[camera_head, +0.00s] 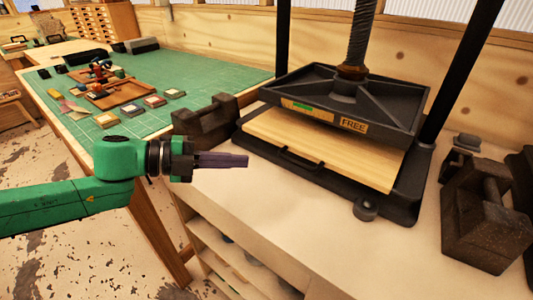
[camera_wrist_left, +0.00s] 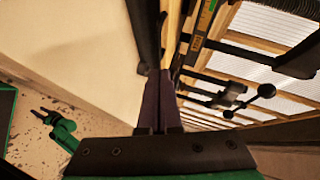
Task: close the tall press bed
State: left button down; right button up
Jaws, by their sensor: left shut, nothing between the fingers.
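The tall press stands on a pale bench, with a black upper plate (camera_head: 345,98) on a vertical screw (camera_head: 358,35). Its bed, a pale wooden board (camera_head: 350,160) with a black handle (camera_head: 300,162), lies under the plate and sticks out at the front. My left gripper (camera_head: 246,161) is shut and empty, left of the handle and apart from it in the head view. In the left wrist view its fingers (camera_wrist_left: 160,85) point towards the edge of the wooden bed (camera_wrist_left: 173,35). A green arm with a small dark gripper (camera_wrist_left: 42,116), probably my right one, shows there; its fingers are too small to judge.
Dark weights stand left (camera_head: 205,122) and right (camera_head: 487,220) of the press. A label on the plate reads FREE (camera_head: 353,125). A green cutting mat (camera_head: 200,75) with small items lies at the left. The bench front (camera_head: 290,225) is clear.

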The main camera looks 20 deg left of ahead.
aim_at(291, 148)
pick_arm(q)
jog(key=w+d+p, duration=0.1)
jog(key=w+p, duration=0.1)
jog(key=w+d+f+p, duration=0.1)
jog(key=w+d+p, duration=0.1)
jog(key=w+d+f+p, duration=0.1)
jog(key=w+d+p, duration=0.1)
jog(key=shift+f, duration=0.2)
jog(key=shift+w+f, duration=0.2)
jog(key=shift+w, duration=0.1)
jog(key=shift+f, duration=0.1)
jog(key=w+p, duration=0.1)
jog(key=w+d+p, duration=0.1)
jog(key=w+p, duration=0.1)
jog(key=w, duration=0.1)
jog(key=shift+d+r, duration=0.25)
jog(key=shift+d, duration=0.05)
jog(key=shift+w+f, duration=0.1)
